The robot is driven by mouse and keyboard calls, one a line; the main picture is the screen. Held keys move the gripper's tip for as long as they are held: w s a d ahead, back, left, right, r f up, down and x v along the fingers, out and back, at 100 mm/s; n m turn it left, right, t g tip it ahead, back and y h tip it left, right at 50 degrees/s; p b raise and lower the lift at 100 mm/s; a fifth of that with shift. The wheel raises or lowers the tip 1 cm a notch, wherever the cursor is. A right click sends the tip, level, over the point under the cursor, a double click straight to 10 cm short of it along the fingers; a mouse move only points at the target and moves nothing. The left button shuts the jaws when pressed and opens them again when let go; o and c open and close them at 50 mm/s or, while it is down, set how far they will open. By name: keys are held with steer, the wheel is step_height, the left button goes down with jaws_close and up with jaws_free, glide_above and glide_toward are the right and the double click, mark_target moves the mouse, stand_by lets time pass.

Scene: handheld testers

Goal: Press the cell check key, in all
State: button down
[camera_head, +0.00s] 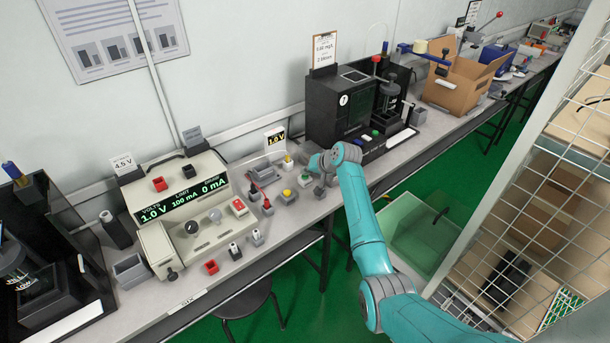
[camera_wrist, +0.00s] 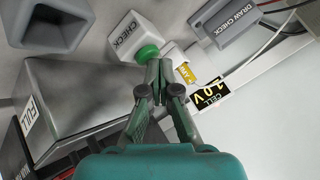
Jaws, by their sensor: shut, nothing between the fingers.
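The check key is a pale block (camera_wrist: 125,38) marked CHECK with a green button (camera_wrist: 148,53) in the wrist view. In the head view its green top (camera_head: 305,178) shows just left of my arm's end. My gripper (camera_wrist: 161,64) is shut and empty, its fingertips right beside the green button. I cannot tell whether they touch it. In the head view my gripper (camera_head: 319,187) is partly hidden by my own wrist. A small cell display (camera_wrist: 211,96) reads 1.0 V; it stands behind the keys in the head view (camera_head: 275,138).
A power supply (camera_head: 182,212) reading 1.0 V, 100 mA and 0 mA stands left. A black tester (camera_head: 336,105) stands behind right. A holder marked DRAW CHECK (camera_wrist: 226,22) is near the display.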

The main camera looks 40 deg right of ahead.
steer(key=shift+r, duration=0.85)
steer(key=shift+r, duration=0.15)
steer(key=shift+r, duration=2.4)
